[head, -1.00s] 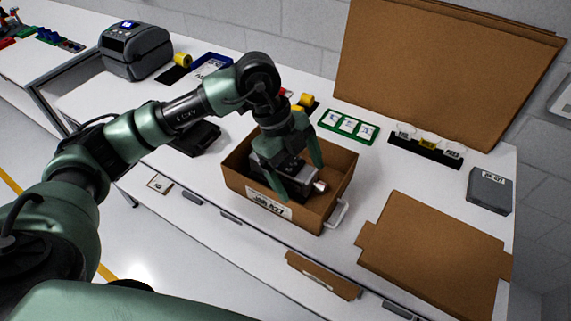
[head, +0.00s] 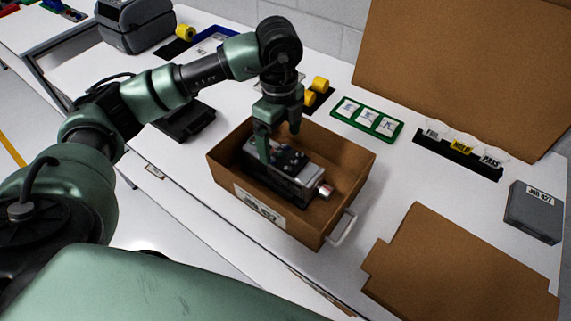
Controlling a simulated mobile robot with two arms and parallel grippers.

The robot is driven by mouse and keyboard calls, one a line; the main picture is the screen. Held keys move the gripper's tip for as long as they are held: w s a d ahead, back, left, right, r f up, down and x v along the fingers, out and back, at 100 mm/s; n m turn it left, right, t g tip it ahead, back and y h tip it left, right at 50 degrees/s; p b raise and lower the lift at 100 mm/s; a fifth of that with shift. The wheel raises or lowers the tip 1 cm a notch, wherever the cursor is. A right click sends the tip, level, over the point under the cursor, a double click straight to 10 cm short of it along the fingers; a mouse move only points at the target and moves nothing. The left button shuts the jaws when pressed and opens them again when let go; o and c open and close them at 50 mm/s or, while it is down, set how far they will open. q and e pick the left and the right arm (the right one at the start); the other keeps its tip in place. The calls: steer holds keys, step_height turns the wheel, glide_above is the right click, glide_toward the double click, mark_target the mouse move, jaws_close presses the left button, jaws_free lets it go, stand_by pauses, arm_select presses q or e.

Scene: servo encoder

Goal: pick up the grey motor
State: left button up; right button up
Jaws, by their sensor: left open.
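The grey motor (head: 307,179) lies in an open brown cardboard box (head: 359,186) on the white table. It has a dark part with blue bits on top and a light round shaft end at its right. My left gripper (head: 279,154) points down inside the box, above the motor's left part. It is open, with one finger in front of the motor's near side and the other behind, partly hidden. I cannot tell whether the fingers touch it. My right gripper is not in view.
A flat cardboard sheet (head: 455,270) lies right of the box. A grey printer (head: 136,24) is at the back left.

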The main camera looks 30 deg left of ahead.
mark_target(282, 154)
arm_select(q)
steer(key=shift+s+f+p, duration=0.15)
steer(key=shift+f+p, duration=0.2)
steer(key=shift+f, duration=0.45)
steer(key=f+p, duration=0.1)
steer(key=f, duration=0.1)
steer(key=f+p, duration=0.1)
steer(key=f, duration=0.1)
steer(key=shift+w+d+f, duration=0.15)
steer(key=shift+w+f, duration=0.05)
steer(key=shift+f, duration=0.4)
jaws_close()
steer(key=shift+w+r, duration=0.15)
steer(key=shift+r, duration=0.05)
